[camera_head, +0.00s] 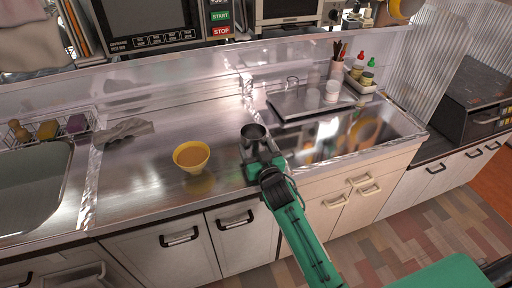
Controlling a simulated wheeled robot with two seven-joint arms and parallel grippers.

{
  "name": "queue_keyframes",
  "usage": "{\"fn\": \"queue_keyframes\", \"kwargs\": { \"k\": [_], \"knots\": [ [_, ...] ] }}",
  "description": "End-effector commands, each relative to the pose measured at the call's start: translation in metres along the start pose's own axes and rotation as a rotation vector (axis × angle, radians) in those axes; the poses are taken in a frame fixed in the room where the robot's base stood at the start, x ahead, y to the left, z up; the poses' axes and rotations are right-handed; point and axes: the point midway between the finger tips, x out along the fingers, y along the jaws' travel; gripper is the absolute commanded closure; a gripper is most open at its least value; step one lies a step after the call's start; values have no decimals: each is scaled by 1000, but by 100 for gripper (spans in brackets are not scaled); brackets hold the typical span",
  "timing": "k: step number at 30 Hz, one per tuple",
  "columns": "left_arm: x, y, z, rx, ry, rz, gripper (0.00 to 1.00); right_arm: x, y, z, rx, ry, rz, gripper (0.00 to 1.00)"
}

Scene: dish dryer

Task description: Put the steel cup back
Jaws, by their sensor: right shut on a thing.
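A small steel cup (253,133) is in the grasp of my right gripper (256,152), at the middle of the steel counter. The cup looks upright with its dark opening facing up. I cannot tell whether its base touches the counter. The gripper is shut on it from the front side, and the green arm reaches in from below. The gripper hides the lower part of the cup. My left gripper does not show.
A yellow bowl (191,156) stands left of the cup. At the right, a tray (309,100) holds clear glasses, beside a condiment caddy (360,83).

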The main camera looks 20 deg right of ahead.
Motion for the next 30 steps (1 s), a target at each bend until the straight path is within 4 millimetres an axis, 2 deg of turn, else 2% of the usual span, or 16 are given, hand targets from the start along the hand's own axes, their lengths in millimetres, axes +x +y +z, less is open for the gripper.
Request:
{"fn": "queue_keyframes", "kwargs": {
  "k": [11, 12, 14, 15, 26, 30],
  "knots": [
    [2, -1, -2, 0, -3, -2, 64, 0, 0, 2, 1, 3, 0, 64],
    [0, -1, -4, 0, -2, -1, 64, 0, 0, 2, 1, 2, 0, 23],
    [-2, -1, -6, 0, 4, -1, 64, 0, 0, 2, 1, 2, 0, 11],
    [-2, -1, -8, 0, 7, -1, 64, 0, 0, 2, 1, 2, 0, 9],
    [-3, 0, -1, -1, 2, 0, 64, 0, 0, -2, 1, 3, 0, 9],
    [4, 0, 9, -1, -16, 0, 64, -18, 0, 1, 2, 1, 0, 9]
  ]
}}
